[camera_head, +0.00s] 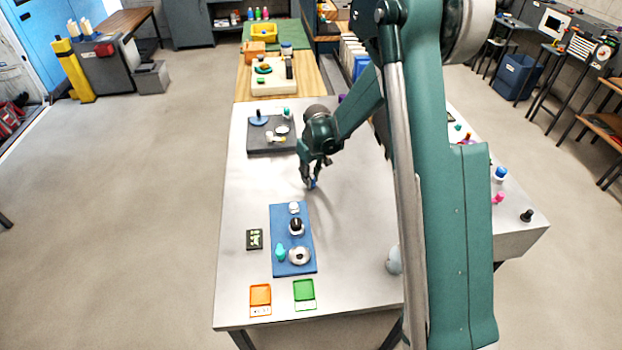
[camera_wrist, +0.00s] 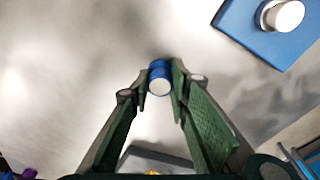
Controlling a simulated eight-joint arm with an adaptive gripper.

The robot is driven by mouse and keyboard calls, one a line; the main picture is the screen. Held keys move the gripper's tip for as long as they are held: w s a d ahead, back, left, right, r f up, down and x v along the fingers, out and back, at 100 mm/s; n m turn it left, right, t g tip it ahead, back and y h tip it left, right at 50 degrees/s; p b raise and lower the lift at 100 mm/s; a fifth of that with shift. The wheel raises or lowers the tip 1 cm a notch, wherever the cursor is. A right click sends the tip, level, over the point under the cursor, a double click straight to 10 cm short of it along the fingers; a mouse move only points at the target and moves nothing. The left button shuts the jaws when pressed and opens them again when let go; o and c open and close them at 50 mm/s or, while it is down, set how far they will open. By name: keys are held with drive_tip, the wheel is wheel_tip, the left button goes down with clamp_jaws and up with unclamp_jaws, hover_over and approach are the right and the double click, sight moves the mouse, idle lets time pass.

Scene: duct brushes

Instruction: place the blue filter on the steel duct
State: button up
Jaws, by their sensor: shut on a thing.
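The blue filter, a small blue cylinder with a pale end, is held between my gripper's fingertips in the wrist view (camera_wrist: 160,72). It shows as a small blue spot in the head view (camera_head: 313,184), partly hidden by the fingers. My gripper (camera_head: 309,183) is shut on it, over bare table behind the blue mat (camera_head: 281,214); I cannot tell the height. On the mat, a pale metallic cylinder (camera_head: 294,208) stands near the far edge; it also shows in the wrist view (camera_wrist: 286,16). I cannot tell surely whether this is the steel duct.
The mat also carries a black-topped piece (camera_head: 296,226), a teal cone (camera_head: 280,252) and a steel ring-like piece (camera_head: 300,257). A dark tray (camera_head: 256,145) with small parts lies behind left. Orange (camera_head: 260,296) and green (camera_head: 304,291) trays lie in front. Table left of the mat is mostly clear.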

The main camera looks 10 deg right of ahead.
sight(313, 179)
drive_tip(key=shift+f, duration=0.2)
drive_tip(key=o, duration=0.8)
drive_tip(key=shift+r, duration=0.1)
drive_tip(key=r, duration=0.4)
drive_tip(key=s+r, duration=0.1)
drive_tip(key=r, duration=0.3)
drive_tip(key=r+p, duration=0.1)
drive_tip(key=r, duration=0.3)
drive_tip(key=shift+s+d, duration=0.15)
drive_tip(key=shift+d, duration=0.15)
idle(0.3)
